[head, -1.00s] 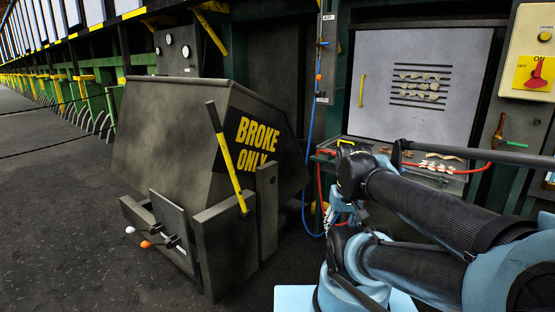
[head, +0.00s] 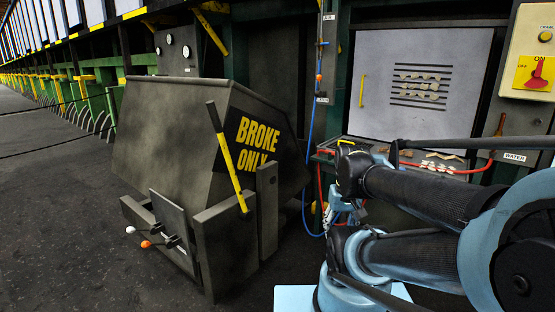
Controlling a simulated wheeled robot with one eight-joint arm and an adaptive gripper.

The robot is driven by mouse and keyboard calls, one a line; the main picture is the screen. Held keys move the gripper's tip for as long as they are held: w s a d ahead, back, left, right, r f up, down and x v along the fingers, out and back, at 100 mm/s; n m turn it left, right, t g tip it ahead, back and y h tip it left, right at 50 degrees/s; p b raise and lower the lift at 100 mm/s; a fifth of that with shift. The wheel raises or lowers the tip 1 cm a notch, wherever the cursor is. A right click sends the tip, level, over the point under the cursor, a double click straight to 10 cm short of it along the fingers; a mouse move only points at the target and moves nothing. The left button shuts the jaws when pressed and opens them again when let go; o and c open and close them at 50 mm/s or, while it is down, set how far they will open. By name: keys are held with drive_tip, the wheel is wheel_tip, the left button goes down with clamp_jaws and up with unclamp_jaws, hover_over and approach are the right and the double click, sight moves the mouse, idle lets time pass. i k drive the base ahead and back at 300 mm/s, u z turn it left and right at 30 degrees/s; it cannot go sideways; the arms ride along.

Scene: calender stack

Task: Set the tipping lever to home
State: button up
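The tipping lever (head: 229,155) is a yellow bar with a black grip. It stands at the right front of the dark steel BROKE ONLY bin (head: 170,125), leaning with its top to the left. Its foot meets the bin's frame near the yellow lower end. Nothing touches the lever. My arm crosses the right side of the picture, well apart from the lever. My gripper does not show in the head view.
A red ON/OFF switch (head: 537,73) sits on the panel at upper right. Blue hose (head: 310,120) and red hose (head: 450,171) hang by the grey vented door (head: 418,75). The floor at left (head: 60,230) is clear.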

sight(245, 214)
drive_tip(key=u, duration=1.35)
drive_tip(key=k, duration=1.15)
drive_tip(key=z, duration=0.25)
drive_tip(key=i, duration=1)
drive_tip(key=u, duration=0.05)
